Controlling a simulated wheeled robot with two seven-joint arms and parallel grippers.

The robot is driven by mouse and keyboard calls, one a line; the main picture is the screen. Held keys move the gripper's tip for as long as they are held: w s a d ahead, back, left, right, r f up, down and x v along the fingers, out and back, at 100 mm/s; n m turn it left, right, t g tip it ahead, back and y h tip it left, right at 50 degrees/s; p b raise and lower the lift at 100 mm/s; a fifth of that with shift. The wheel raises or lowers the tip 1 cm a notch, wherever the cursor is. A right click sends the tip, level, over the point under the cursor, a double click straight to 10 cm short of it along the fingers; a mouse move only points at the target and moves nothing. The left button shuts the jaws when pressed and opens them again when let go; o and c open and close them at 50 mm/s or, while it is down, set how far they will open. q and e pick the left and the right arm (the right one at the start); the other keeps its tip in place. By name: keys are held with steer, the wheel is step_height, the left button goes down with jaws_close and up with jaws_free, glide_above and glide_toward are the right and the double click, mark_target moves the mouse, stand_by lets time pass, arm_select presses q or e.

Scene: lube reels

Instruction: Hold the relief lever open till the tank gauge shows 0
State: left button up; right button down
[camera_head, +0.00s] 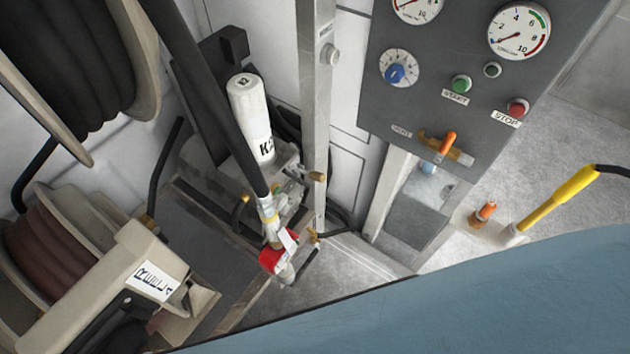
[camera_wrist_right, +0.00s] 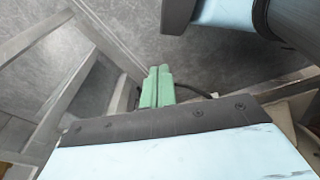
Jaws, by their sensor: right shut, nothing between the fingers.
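An orange lever (camera_head: 447,143) sits on an orange-brown plate at the lower edge of the grey control panel (camera_head: 425,85); its small label is too small to read surely. A round white gauge (camera_head: 519,32) is at the panel's upper right; its needle seems to point to the lower left, near the low end. A second gauge (camera_head: 416,8) is cut by the top edge. My right gripper (camera_wrist_right: 157,88), with green fingers, is shut and empty in the right wrist view, over a grey floor. Neither gripper shows in the head view, and the wrist view shows no lever.
The panel carries a blue knob (camera_head: 395,73), a green start button (camera_head: 461,84) and a red stop button (camera_head: 517,109). A yellow-handled tool (camera_head: 560,198) stands at right. Hose reels (camera_head: 60,245) and a white cylinder (camera_head: 250,115) stand at left. A metal post (camera_head: 314,110) stands between.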

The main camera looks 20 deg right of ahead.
steer(key=w+d+r+n+t+b, duration=0.1)
steer(key=w+r+n+t, duration=0.1)
steer(key=w, duration=0.6)
steer(key=w+d+r+n+t+b, duration=0.1)
steer(key=w+r, duration=0.1)
steer(key=w, duration=0.7)
steer(key=n+t+y+b, duration=0.5)
steer(key=n+t, duration=0.1)
steer(key=n, duration=0.5)
glide_toward(310, 174)
steer(key=s+a+r, duration=0.2)
steer(key=s+r, duration=0.2)
steer(key=s, duration=0.2)
steer(key=shift+w+a, duration=0.15)
steer(key=shift+a, duration=0.1)
steer(key=shift+w, duration=0.1)
steer(key=w+f+b, duration=0.2)
steer(key=w+f, duration=0.4)
steer(key=w, duration=0.3)
steer(key=shift+w+a+f+b, duration=0.15)
steer(key=shift+a+f+b, duration=0.15)
steer(key=shift+b, duration=0.1)
